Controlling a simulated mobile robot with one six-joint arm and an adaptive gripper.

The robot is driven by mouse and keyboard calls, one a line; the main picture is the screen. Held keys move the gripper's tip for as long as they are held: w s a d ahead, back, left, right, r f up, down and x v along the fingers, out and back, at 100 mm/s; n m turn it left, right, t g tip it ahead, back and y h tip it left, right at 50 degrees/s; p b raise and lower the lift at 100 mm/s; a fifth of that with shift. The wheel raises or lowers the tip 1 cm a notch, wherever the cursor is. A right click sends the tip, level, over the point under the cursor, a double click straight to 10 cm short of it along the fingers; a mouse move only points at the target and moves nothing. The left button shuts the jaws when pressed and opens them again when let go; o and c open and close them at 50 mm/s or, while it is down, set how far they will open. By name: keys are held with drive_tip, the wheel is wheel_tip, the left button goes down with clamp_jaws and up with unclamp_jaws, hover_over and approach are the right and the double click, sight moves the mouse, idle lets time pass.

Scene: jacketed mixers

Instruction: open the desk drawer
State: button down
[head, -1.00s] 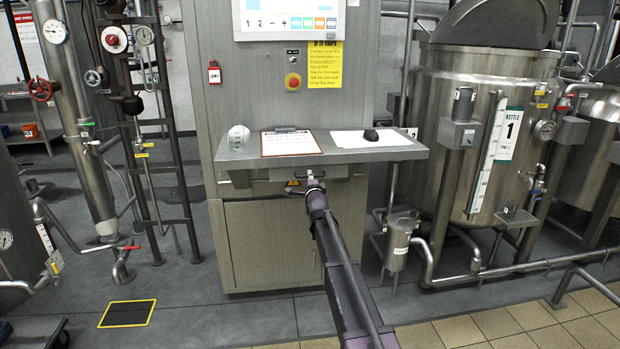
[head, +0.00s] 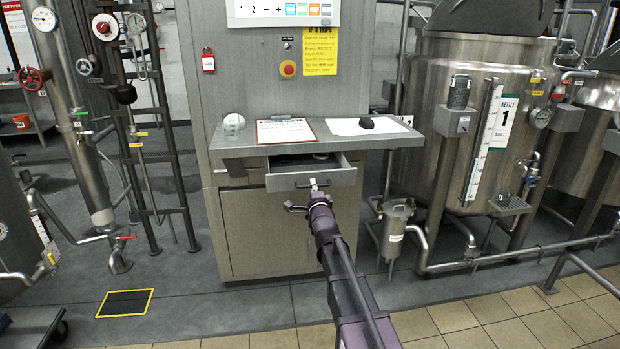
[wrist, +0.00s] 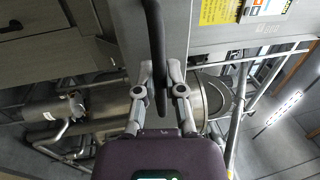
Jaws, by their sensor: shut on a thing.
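The desk drawer (head: 338,179) is a grey metal drawer under the steel worktop, and it stands pulled out with part of its inside showing. Its dark bar handle (wrist: 156,40) runs between my fingers in the wrist view. My gripper (head: 313,186) is at the drawer front in the head view, shut on the handle. It also shows in the wrist view (wrist: 160,78), with a finger on each side of the bar. The drawer's far inside is shaded by the worktop, so its contents are hard to tell.
On the worktop (head: 232,147) are a white round object (head: 233,123), a clipboard (head: 286,131) and a dark mouse (head: 366,123) on a white sheet. A steel kettle (head: 440,120) and small canister (head: 394,232) stand to the right. The floor left of my arm is open.

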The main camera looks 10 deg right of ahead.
drive_tip(key=s, duration=0.4)
drive_tip(key=shift+s, duration=0.2)
drive_tip(key=c, duration=0.7)
unclamp_jaws()
drive_tip(key=shift+w, duration=0.15)
